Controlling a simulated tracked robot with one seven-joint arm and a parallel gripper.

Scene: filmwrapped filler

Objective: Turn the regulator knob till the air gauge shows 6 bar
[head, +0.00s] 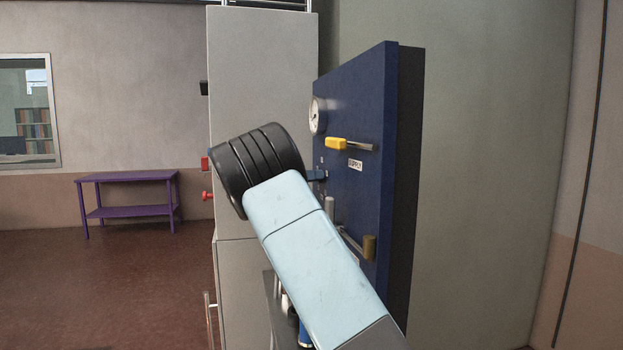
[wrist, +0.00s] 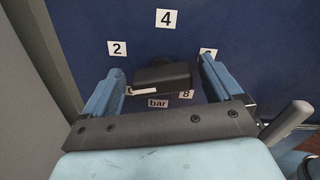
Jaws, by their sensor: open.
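The regulator knob (wrist: 162,77) is a black block-shaped grip on the dark blue panel (head: 352,100). In the wrist view it sits between the two blue fingers of my gripper (wrist: 163,67), which is open with a gap on each side. Labels 2, 4, 8 and bar (wrist: 158,103) surround the knob; the label at upper right is partly covered by a finger. In the head view my arm hides the knob, and only a bit of my gripper (head: 316,175) shows by the panel. The round white air gauge (head: 317,116) is seen edge-on; its reading cannot be told.
A yellow lever (head: 348,144) above a SUPPLY label (head: 355,164) sticks out above my gripper. A lower lever with an olive end (head: 369,247) juts out below. A grey rod (wrist: 288,122) is close to my gripper's right side. A grey cabinet (head: 262,75) stands behind.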

